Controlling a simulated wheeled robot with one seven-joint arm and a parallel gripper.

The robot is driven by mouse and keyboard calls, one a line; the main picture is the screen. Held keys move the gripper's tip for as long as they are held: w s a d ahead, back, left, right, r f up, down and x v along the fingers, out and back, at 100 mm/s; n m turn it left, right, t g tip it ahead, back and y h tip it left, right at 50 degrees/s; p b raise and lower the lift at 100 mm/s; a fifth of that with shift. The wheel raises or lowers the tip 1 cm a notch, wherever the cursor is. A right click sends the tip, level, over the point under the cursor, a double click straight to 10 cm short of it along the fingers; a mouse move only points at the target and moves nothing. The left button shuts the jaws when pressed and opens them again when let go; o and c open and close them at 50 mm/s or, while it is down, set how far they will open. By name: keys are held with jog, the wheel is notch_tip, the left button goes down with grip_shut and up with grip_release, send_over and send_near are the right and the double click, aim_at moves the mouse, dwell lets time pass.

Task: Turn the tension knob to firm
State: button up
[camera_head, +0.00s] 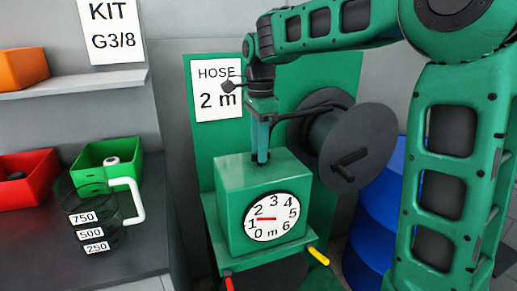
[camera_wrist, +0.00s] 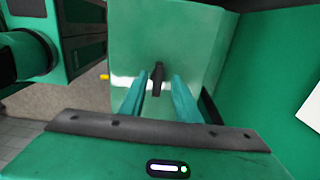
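A small dark upright piece (camera_wrist: 157,78), probably the tension knob, stands on top of the green metering box (camera_head: 232,178). In the wrist view it sits between the two teal fingers of my gripper (camera_wrist: 161,82), with a visible gap on both sides. In the head view my gripper (camera_head: 261,160) points straight down, its fingertips close above the box top. The knob is mostly hidden there by the fingers. No firm or loose marking is readable.
A dark hose reel (camera_head: 375,150) stands right behind the box. Red (camera_head: 229,285) and yellow (camera_head: 318,256) handles stick out below it. A "HOSE 2 m" sign (camera_head: 218,114) hangs behind. Left are a clear jug (camera_head: 88,205), green bin (camera_head: 88,153) and red bin (camera_head: 48,165).

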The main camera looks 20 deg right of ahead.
jog(key=shift+r, duration=0.1)
notch_tip(320, 180, up, 10)
jog(key=shift+r, duration=0.25)
dwell(0.4)
dwell(0.5)
jog(key=s+d+f+n, duration=0.4)
jog(key=s+d+f, duration=0.3)
jog(key=s+d, duration=0.3)
jog(key=s+d+f+n, duration=0.4)
jog(key=s+d+f, duration=0.35)
jog(key=s, duration=0.45)
jog(key=s+f+n, duration=0.3)
jog(key=s+f, duration=0.5)
jog(key=s, duration=0.2)
jog(key=shift+f+n, duration=0.15)
jog(key=shift+n, duration=0.25)
jog(key=shift+w, duration=0.1)
